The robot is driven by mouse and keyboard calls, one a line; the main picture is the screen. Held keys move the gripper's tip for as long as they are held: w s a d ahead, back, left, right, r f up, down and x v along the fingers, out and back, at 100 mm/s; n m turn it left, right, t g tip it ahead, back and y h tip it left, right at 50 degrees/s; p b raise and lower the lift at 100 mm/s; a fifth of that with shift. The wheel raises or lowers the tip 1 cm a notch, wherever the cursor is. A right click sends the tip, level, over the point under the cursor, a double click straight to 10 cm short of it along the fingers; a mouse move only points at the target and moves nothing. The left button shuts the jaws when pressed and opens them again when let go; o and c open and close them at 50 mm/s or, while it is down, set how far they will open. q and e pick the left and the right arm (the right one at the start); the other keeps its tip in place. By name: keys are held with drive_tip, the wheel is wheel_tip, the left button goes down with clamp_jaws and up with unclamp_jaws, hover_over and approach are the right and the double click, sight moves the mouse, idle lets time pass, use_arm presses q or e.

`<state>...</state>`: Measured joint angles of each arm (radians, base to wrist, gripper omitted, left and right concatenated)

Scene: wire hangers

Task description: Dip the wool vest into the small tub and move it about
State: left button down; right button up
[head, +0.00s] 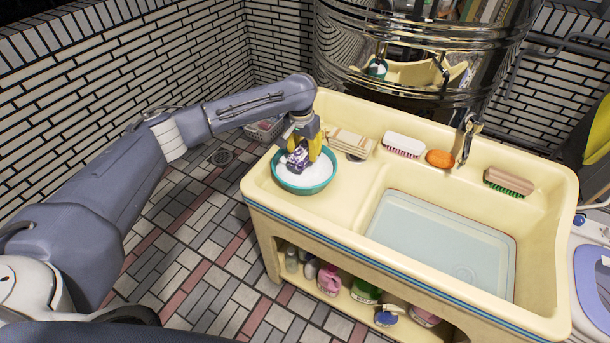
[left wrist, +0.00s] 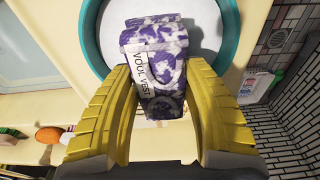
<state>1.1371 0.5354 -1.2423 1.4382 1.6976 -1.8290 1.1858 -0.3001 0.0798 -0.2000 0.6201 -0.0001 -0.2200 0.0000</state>
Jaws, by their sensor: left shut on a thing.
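The small tub (head: 305,184) is a round teal basin with white, foamy-looking contents, on the left part of the cream sink unit. Its teal rim also shows in the left wrist view (left wrist: 229,38). The wool vest (head: 297,159) is a folded purple and white bundle with lettering on it; in the left wrist view (left wrist: 158,62) it lies between my yellow fingers. My left gripper (head: 306,156) is shut on the vest and points down over the tub. The vest's lower part is at or just above the white contents; I cannot tell which. My right gripper is not in view.
The cream sink unit (head: 340,215) has a basin of pale water (head: 440,245) right of the tub. A white brush (head: 403,143), orange soap (head: 440,159) and brown brush (head: 509,181) lie along its back ledge. Bottles stand on the shelf below.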

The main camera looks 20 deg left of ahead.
use_arm(q)
drive_tip(key=shift+r, duration=0.1)
idle(0.5)
drive_tip(key=shift+r, duration=0.95)
